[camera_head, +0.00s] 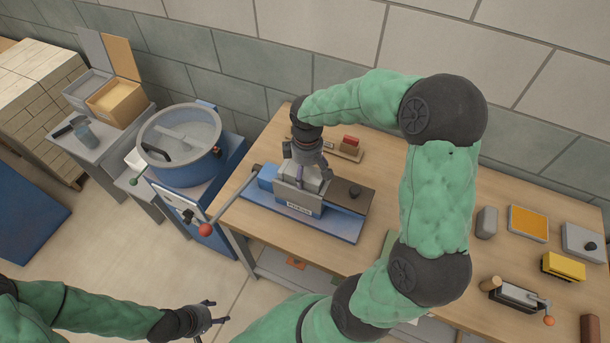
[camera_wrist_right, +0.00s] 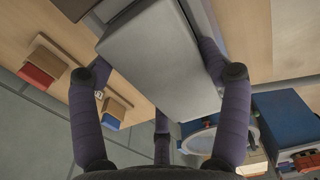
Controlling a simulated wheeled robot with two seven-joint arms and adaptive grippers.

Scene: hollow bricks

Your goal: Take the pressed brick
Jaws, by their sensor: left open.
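The pressed brick is a light grey block (camera_wrist_right: 160,60) that fills the upper middle of the right wrist view. In the head view it shows as a pale top in the box of the brick press (camera_head: 300,209), partly hidden by my fingers. My right gripper (camera_head: 308,165) points down over the press with its fingers on either side of the brick; in the wrist view (camera_wrist_right: 155,75) they lie close along its sides. I cannot tell whether they grip it. My left gripper (camera_head: 213,318) is open and empty at the lower left, above the floor.
The press lever ends in a red knob (camera_head: 205,230) at the left. A blue mixer (camera_head: 180,145) stands left of the wooden table (camera_head: 400,165). A small rack (camera_head: 345,148) sits behind the press.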

